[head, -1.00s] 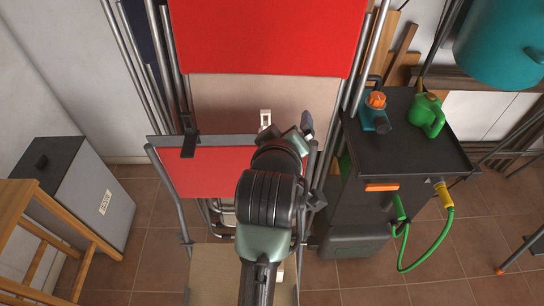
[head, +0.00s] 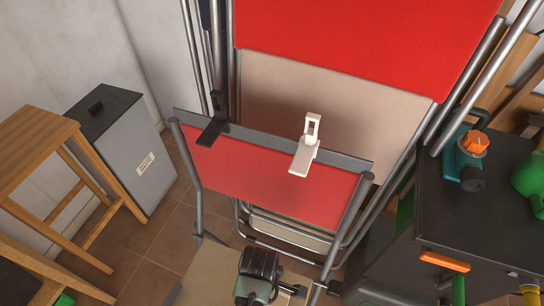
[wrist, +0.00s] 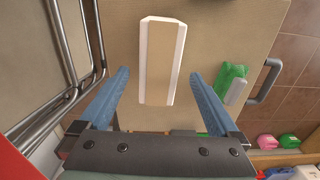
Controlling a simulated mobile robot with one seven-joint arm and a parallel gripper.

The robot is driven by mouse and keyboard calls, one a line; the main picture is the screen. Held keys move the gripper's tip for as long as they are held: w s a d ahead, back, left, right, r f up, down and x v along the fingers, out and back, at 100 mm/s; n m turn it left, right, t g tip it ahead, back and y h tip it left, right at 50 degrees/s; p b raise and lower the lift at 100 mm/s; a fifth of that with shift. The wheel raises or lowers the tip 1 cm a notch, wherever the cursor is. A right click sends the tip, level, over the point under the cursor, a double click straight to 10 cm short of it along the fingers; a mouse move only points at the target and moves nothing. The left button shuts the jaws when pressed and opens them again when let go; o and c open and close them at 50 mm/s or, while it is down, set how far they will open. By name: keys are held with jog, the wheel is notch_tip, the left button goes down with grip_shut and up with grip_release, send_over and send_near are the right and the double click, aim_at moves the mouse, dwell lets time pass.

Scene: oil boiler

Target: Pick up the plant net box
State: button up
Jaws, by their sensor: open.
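A long, narrow box with a tan top and white edges (wrist: 162,62) lies on a tan board in the wrist view. I take it for the plant net box, but I cannot read a label. My gripper (wrist: 159,74) is open, with its two blue-padded fingers apart. In the picture the box lies between and beyond the fingertips, and nothing is held. How far the fingers are above it I cannot tell. In the head view my arm's end shows at the bottom edge, and the box is not seen there.
A green object (wrist: 230,78) lies right of the box, near a grey handle (wrist: 265,82). Metal tubes run along the left. A red folding chair (head: 275,180) stands ahead. A dark cart (head: 470,220) with bottles is at right, a wooden stool (head: 45,140) at left.

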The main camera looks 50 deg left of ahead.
notch_tip(320, 180, down, 5)
jog(key=shift+s+r+b, duration=0.1)
jog(key=shift+b, duration=0.55)
jog(key=f, duration=0.1)
jog(key=f+b, duration=0.1)
jog(key=f, duration=0.1)
jog(key=f+b, duration=0.1)
jog(key=f, duration=0.1)
jog(key=shift+w+d+f, duration=0.15)
jog(key=shift+w+d, duration=0.1)
jog(key=shift+w, duration=0.05)
jog(key=c, duration=1.5)
